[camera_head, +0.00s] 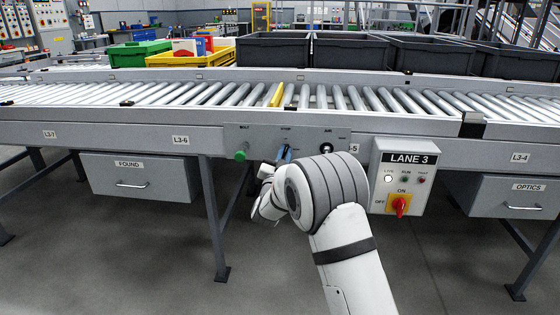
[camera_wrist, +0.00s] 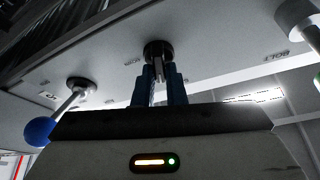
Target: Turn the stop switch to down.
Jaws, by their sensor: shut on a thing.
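The stop switch sits on the grey side panel of the roller conveyor, under the middle of three small labels. In the wrist view it is a dark round collar with a short metal lever (camera_wrist: 158,68). My gripper (camera_head: 285,153) is at this switch, its blue fingers reaching up to the panel. In the wrist view my gripper (camera_wrist: 158,82) has one finger on each side of the lever and is shut on it. The fingers hide much of the lever, so I cannot tell its exact setting.
A green knob (camera_head: 240,155) is left of my gripper and the air switch (camera_head: 327,148) is right. A blue-balled lever (camera_wrist: 40,130) is close in the wrist view. The LANE 3 box (camera_head: 404,180) with a red rotary switch (camera_head: 400,206) hangs right of my arm.

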